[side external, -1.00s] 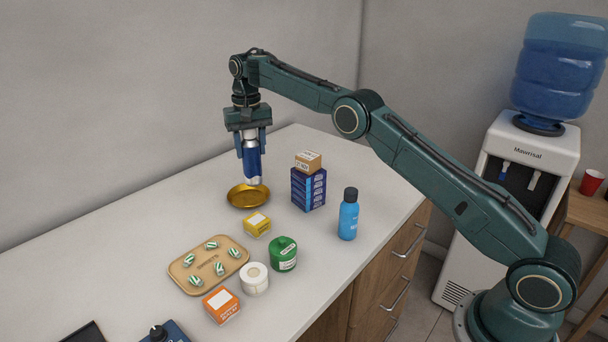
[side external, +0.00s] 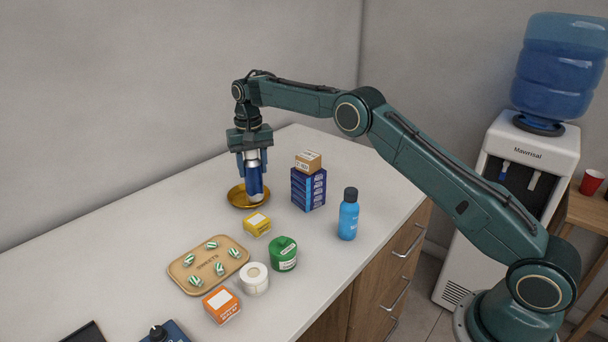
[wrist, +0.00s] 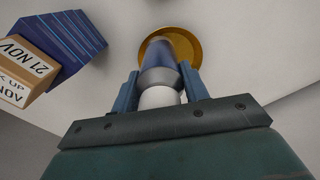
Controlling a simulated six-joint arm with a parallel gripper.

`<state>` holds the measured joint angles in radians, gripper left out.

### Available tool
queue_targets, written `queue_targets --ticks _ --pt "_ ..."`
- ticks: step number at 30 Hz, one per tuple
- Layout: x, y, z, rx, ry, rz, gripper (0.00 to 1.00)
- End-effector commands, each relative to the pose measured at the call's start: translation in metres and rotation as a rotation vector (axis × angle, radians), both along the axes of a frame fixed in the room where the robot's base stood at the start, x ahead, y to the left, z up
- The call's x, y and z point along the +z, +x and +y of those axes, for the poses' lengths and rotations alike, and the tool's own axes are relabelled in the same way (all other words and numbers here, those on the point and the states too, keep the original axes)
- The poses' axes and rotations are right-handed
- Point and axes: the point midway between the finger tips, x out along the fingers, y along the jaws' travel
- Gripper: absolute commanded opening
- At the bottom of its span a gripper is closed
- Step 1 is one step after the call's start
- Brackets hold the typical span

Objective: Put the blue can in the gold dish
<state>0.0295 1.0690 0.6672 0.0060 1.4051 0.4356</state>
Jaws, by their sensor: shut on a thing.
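The blue can (side external: 254,182) with silver ends is held upright, slightly tilted, between the fingers of my gripper (side external: 252,164). In the side view its lower end overlaps the right part of the gold dish (side external: 234,200), which lies on the counter. I cannot tell whether the can touches the dish. In the wrist view the can (wrist: 160,78) sits between my gripper's fingers (wrist: 160,88), with the gold dish (wrist: 190,44) behind its far end. The can hides part of the dish.
Stacked blue boxes (side external: 308,188) with a brown box (side external: 308,161) on top stand right of the dish. A yellow box (side external: 257,225) is in front. A blue bottle (side external: 348,218), a green jar (side external: 283,254) and a tan tray (side external: 190,266) stand nearer. The counter left of the dish is clear.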

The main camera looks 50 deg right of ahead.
Motion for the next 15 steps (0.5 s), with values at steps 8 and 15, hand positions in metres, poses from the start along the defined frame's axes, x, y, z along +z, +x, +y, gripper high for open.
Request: queue_targets --ticks 8,15 --pt "0.0 0.0002 -0.0001 0.0 0.0 -0.001 0.14" --pt "-0.0034 -0.0002 0.0 0.0 0.0 0.001 0.64"
